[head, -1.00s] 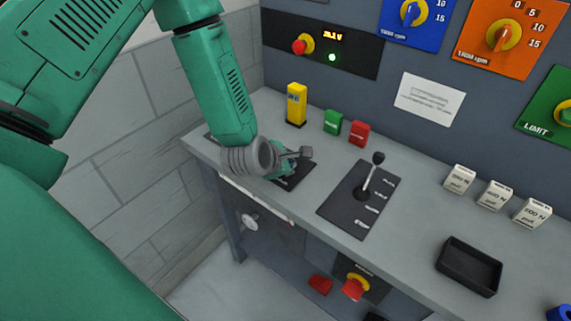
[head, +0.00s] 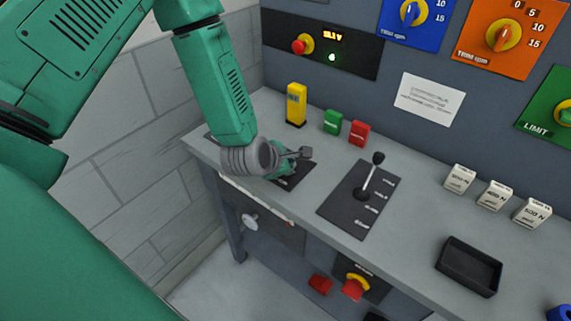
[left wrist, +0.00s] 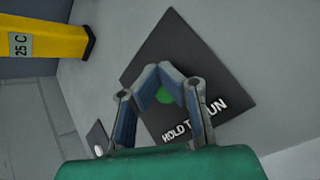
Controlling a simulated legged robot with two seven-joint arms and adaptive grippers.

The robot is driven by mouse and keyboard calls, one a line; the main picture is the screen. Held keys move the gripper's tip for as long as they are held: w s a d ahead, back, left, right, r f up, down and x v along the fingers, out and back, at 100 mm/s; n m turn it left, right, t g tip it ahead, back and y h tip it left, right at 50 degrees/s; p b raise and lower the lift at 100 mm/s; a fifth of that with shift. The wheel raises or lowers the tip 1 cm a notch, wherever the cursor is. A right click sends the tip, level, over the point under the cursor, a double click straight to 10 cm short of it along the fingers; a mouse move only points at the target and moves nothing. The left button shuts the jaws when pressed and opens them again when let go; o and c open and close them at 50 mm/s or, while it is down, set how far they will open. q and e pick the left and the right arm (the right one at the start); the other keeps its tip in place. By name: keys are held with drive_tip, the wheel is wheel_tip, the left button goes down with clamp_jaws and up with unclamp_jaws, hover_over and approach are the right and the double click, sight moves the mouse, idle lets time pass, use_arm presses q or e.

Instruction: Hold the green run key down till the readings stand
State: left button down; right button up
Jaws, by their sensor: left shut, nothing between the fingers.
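The green run key (left wrist: 164,97) is a round button on a black plate (left wrist: 190,50) marked "HOLD TO RUN" in the left wrist view. My left gripper (left wrist: 160,70) is shut and empty. Its fingers frame the key from above and partly cover it. Whether they touch it or it is pressed down, I cannot tell. My right gripper is out of view.
A yellow block (head: 296,104), a green block (head: 333,122) and a red block (head: 359,133) stand behind the gripper. A lever (head: 370,175) rises from a black plate to its right. White blocks (head: 494,194) and a black tray (head: 469,266) are farther right.

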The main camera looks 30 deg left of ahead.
use_arm(q)
drive_tip(key=shift+a, duration=0.1)
drive_tip(key=shift+a+r+p, duration=0.7)
drive_tip(key=shift+r, duration=0.15)
wheel_tip(320, 180, up, 5)
drive_tip(key=p, duration=0.4)
drive_tip(key=shift+r, duration=0.1)
idle(0.4)
drive_tip(key=shift+s, duration=0.1)
idle(1.7)
